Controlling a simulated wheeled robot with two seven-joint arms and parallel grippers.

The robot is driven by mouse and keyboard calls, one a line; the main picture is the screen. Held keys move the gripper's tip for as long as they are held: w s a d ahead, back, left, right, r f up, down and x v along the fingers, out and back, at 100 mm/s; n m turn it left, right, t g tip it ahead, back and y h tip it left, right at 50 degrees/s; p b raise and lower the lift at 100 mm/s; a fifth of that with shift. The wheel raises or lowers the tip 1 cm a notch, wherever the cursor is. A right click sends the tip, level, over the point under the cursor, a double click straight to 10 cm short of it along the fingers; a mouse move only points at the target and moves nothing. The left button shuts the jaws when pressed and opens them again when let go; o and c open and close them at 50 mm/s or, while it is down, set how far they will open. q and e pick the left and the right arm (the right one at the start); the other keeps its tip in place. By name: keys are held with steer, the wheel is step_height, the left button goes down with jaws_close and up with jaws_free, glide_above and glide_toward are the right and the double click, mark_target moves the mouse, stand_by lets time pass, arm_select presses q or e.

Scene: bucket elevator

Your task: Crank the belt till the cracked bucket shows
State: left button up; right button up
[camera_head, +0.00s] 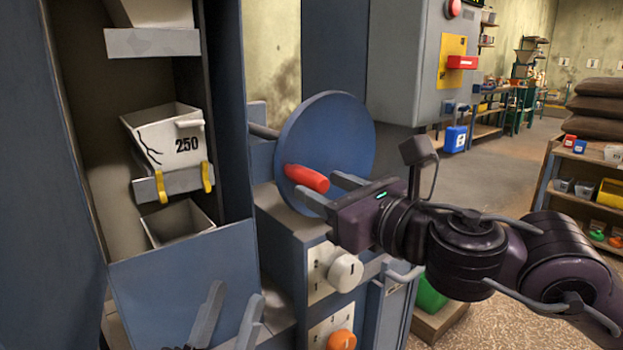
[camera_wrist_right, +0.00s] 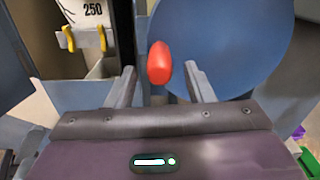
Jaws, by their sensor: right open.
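A white bucket (camera_head: 165,138) with a dark crack on its left face and the number 250 shows in the open front of the elevator casing (camera_head: 225,110). It sits tilted on a grey bracket (camera_head: 172,183) with two yellow clips (camera_head: 207,176). The bucket is partly seen in the right wrist view (camera_wrist_right: 92,12). The blue crank disc (camera_head: 340,140) carries a red handle (camera_head: 308,178). My right gripper (camera_head: 322,191) is open, with the red handle (camera_wrist_right: 160,63) just ahead of and between its fingers, apparently not gripped. My left gripper (camera_head: 228,318) is low at the front, its fingers apart.
Another bucket (camera_head: 150,14) is above and an open one (camera_head: 178,222) below. A cabinet with a white knob (camera_head: 345,272) and an orange knob (camera_head: 341,340) stands under the disc. A control box (camera_head: 410,60) is behind; shelves (camera_head: 585,195) stand at right.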

arm_select(q)
steer(key=shift+w+d+f+g+y, duration=0.25)
steer(key=shift+w+f+g+y, duration=0.25)
steer(key=shift+f, duration=0.3)
arm_select(e)
steer(key=shift+v, duration=1.5)
